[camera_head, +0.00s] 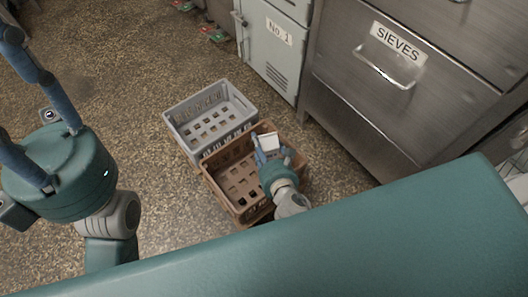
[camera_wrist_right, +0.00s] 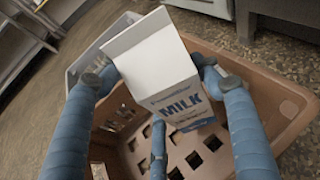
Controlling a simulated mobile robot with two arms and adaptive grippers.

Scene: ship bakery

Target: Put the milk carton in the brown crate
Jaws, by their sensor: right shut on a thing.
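The milk carton (camera_head: 269,141) is white with blue MILK lettering. It also shows in the right wrist view (camera_wrist_right: 172,85), tilted, between my fingers. My right gripper (camera_head: 271,153) is shut on the carton and holds it over the brown crate (camera_head: 238,205), towards its far right part. In the wrist view the crate's rim (camera_wrist_right: 270,85) and slotted floor show behind and below the carton. I cannot tell whether the carton's base touches the crate floor. My left gripper (camera_head: 20,100) is at the left edge, its fingers spread apart and partly cut off, away from the crates.
A grey crate (camera_head: 183,121) stands directly behind the brown one on the speckled floor. A steel drawer cabinet labelled SIEVES (camera_head: 362,95) and a pale locker (camera_head: 272,55) stand to the right and behind. The floor left of the crates is clear.

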